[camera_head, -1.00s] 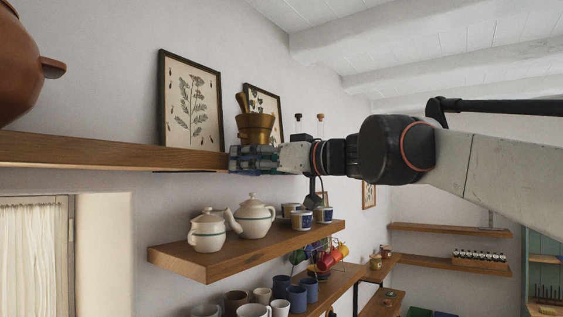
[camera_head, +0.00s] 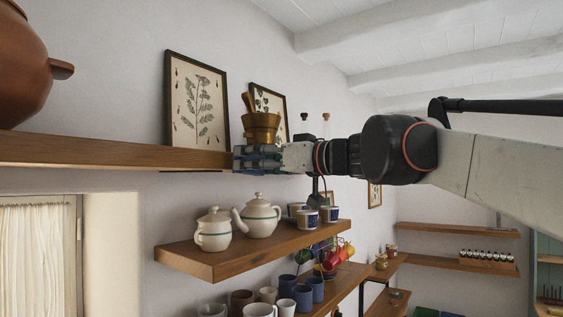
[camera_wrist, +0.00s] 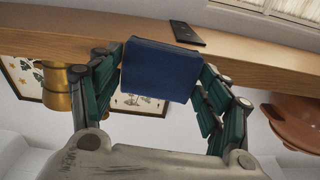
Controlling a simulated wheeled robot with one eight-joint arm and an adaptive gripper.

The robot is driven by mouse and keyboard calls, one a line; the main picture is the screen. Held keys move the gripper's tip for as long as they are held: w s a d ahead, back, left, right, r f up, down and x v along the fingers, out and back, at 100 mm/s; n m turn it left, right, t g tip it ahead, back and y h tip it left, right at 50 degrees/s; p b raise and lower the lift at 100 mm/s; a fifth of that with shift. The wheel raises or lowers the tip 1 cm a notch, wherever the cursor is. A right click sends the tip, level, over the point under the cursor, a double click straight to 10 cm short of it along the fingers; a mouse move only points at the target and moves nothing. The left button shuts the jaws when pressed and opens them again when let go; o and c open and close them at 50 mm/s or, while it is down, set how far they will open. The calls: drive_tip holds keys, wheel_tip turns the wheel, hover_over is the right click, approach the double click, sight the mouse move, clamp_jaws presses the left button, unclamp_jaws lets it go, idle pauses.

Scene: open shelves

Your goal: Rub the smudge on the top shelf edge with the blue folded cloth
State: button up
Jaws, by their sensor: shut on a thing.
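My gripper (camera_wrist: 158,80) is shut on the blue folded cloth (camera_wrist: 158,70), which sits between its green fingers in the wrist view. The cloth lies over part of the top shelf's front edge (camera_wrist: 250,72) in that view; I cannot tell whether they touch. In the head view my gripper (camera_head: 258,159) is at the right end of the visible top shelf (camera_head: 110,151), and the cloth is barely visible there. I cannot make out the smudge; the cloth and gripper hide part of the edge.
A brass mortar (camera_head: 261,127) and framed prints (camera_head: 196,100) are behind my gripper. A brown pot (camera_head: 20,75) stands at the left. Teapots (camera_head: 262,215) and mugs (camera_head: 307,218) stand on the shelf below. A dark flat piece (camera_wrist: 187,33) is under the top shelf.

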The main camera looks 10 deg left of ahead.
drive_tip(key=shift+w+a, duration=0.3)
drive_tip(key=shift+a, duration=0.3)
drive_tip(key=shift+w+d, duration=0.1)
drive_tip(key=w+d+p, duration=0.4)
drive_tip(key=w+d, duration=0.1)
drive_tip(key=w, duration=0.4)
drive_tip(key=shift+w+d, duration=0.3)
drive_tip(key=shift+d, duration=0.05)
idle(0.9)
drive_tip(key=shift+a, duration=0.1)
drive_tip(key=shift+s+a+b, duration=0.2)
drive_tip(key=shift+s+a, duration=0.75)
drive_tip(key=shift+s, duration=0.7)
drive_tip(key=shift+s+a+b, duration=0.2)
drive_tip(key=shift+s+a, duration=0.8)
drive_tip(key=shift+s, duration=0.65)
drive_tip(key=shift+s+a+b, duration=0.2)
drive_tip(key=shift+s+a, duration=0.75)
drive_tip(key=shift+s, duration=0.7)
drive_tip(key=shift+d, duration=0.15)
